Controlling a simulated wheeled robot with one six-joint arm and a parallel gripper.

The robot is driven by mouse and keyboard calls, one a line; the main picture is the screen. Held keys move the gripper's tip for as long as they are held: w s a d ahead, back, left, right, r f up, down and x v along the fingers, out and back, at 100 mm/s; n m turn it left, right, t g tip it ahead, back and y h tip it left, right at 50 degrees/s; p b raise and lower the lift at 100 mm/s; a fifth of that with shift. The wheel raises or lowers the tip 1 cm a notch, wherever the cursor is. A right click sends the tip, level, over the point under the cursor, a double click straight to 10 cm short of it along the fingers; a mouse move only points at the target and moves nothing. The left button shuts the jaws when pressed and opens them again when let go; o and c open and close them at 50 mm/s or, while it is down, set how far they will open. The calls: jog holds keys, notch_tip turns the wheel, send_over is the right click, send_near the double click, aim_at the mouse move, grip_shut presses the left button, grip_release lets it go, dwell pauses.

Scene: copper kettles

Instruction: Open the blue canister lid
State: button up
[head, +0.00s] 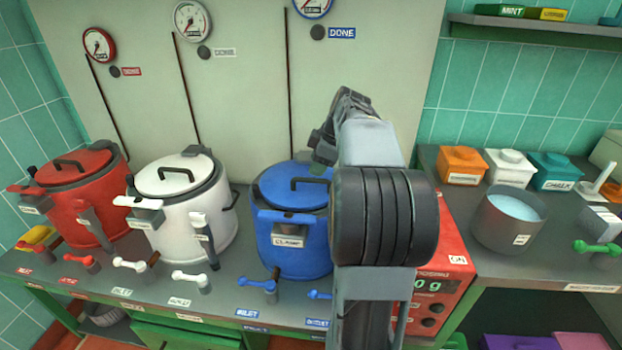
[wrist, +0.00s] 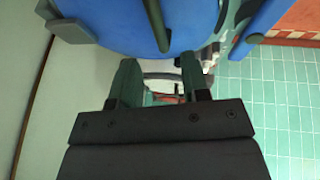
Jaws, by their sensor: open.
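The blue canister (head: 292,243) stands on the counter, right of the white one. Its blue lid (head: 288,182) with a dark handle (head: 309,182) looks closed in the head view. A blue clamp bar labelled CLAMP (head: 290,216) sits across its front. In the wrist view, the blue lid (wrist: 115,22) and its dark handle (wrist: 156,25) fill the top. My gripper (wrist: 160,75) is open there, with nothing seen between its fingers, and appears apart from the lid handle.
A white canister (head: 184,216) and a red canister (head: 83,206) stand to the left. Small valve handles line the counter's front edge, including a blue one (head: 259,285). A red scale (head: 447,262) and a grey pot (head: 507,222) are right. The wall panel rises close behind.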

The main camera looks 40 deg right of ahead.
aim_at(311, 179)
jog(key=shift+x, duration=2.75)
grip_shut()
